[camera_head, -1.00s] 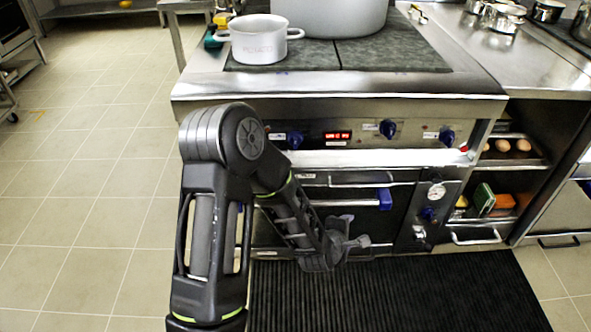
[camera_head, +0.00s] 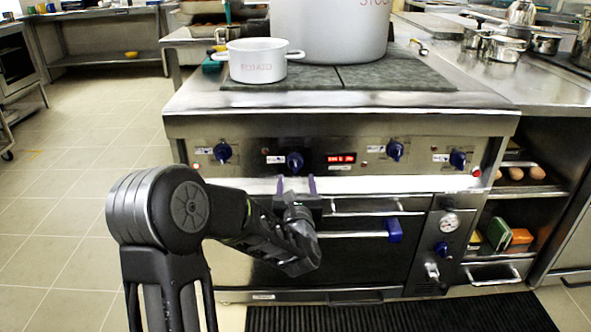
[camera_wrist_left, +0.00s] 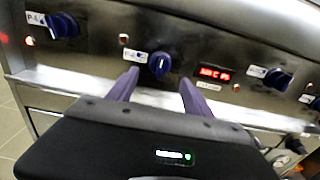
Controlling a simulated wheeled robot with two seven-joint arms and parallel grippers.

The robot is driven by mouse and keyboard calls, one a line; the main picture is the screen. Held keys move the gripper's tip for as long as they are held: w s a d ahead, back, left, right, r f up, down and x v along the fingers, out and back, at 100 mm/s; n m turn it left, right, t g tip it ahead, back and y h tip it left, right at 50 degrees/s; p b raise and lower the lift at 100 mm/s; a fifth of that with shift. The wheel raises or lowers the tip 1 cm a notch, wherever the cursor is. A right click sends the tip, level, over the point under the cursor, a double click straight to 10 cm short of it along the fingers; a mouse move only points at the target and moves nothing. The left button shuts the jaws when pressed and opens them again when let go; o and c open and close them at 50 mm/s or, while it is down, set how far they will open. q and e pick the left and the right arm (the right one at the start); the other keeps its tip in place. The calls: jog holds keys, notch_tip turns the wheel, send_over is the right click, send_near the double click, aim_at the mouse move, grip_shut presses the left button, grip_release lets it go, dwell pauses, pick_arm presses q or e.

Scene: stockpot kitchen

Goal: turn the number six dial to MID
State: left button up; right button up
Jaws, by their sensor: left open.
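The stove's front panel carries a row of blue dials: one at the far left (camera_head: 222,152), a second left of the display (camera_head: 295,162), a third right of it (camera_head: 395,151), and one at the far right (camera_head: 458,159). Their labels are too small to tell which is number six or where MID lies. My left gripper (camera_head: 296,183) is open, its two purple fingers pointing at the second dial from just below it. In the left wrist view that dial (camera_wrist_left: 160,65) shows between and just beyond the fingertips (camera_wrist_left: 158,82). The fingers look empty. My right gripper is out of view.
A red-lit display (camera_head: 341,158) sits between the middle dials. A white pot (camera_head: 257,62) and a big stockpot (camera_head: 330,28) stand on the stovetop.

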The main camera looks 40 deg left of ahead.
aim_at(295, 168)
pick_arm(q)
jog(key=x, duration=0.7)
jog(key=shift+w+a+b, duration=0.1)
jog(key=shift+w+b, duration=0.05)
jog(key=shift+b, duration=0.2)
jog(key=shift+c, duration=0.6)
grip_shut()
